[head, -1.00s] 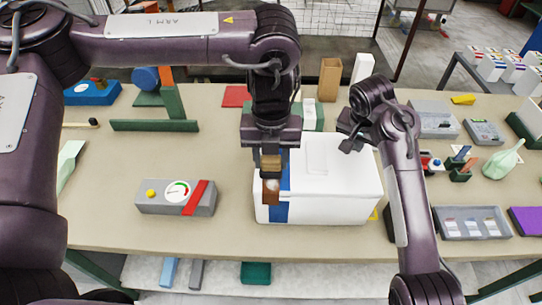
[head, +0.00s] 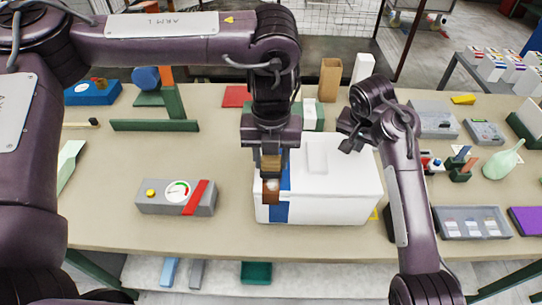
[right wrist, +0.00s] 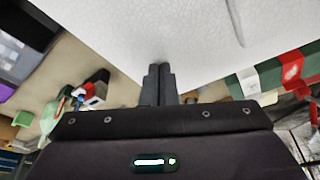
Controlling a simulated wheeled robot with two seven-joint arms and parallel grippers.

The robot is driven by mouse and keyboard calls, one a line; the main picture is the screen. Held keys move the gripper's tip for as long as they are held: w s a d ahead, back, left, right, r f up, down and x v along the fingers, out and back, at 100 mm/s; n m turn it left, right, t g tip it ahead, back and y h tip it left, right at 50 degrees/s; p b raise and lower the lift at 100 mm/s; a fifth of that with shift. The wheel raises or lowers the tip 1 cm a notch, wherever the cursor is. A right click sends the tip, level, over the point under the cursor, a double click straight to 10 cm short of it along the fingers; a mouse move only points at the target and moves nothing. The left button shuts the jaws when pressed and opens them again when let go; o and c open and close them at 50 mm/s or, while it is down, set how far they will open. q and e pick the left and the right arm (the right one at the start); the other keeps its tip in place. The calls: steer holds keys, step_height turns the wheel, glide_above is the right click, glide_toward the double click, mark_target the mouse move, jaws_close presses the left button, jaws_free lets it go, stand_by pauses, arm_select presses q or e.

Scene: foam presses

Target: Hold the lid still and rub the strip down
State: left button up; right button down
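A white foam box (head: 345,208) with a white lid (head: 350,172) stands on the table. A blue strip (head: 281,210) runs down the left part of its front and up over the lid edge. My left gripper (head: 270,160) is shut on a brown block (head: 271,190), held upright at the strip by the lid's front left; whether it touches is unclear. The block and gripper hide part of the strip. My right gripper (head: 346,140) is at the lid's back right corner. In the right wrist view its fingers (right wrist: 160,72) are together, tips at the white lid's edge (right wrist: 185,35); contact is unclear.
A grey gauge box (head: 176,200) with a red bar lies left of the foam box. A grey tray (head: 470,222) and a pale green bottle (head: 503,160) are at the right. Bare table (head: 110,225) shows at the front left.

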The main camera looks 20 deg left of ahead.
arm_select(q)
steer(key=c, duration=0.3)
steer(key=shift+c, duration=0.2)
steer(key=shift+s+d, duration=0.2)
steer(key=shift+s, duration=0.55)
steer(key=shift+s+d, duration=0.2)
steer(key=shift+s, duration=0.5)
steer(key=shift+f, duration=1.3)
steer(key=shift+w+a, duration=0.2)
steer(key=shift+w, duration=0.5)
steer(key=shift+w+a, duration=0.25)
steer(key=shift+w, duration=0.5)
steer(key=shift+w+a, duration=0.2)
steer(key=shift+w, duration=0.5)
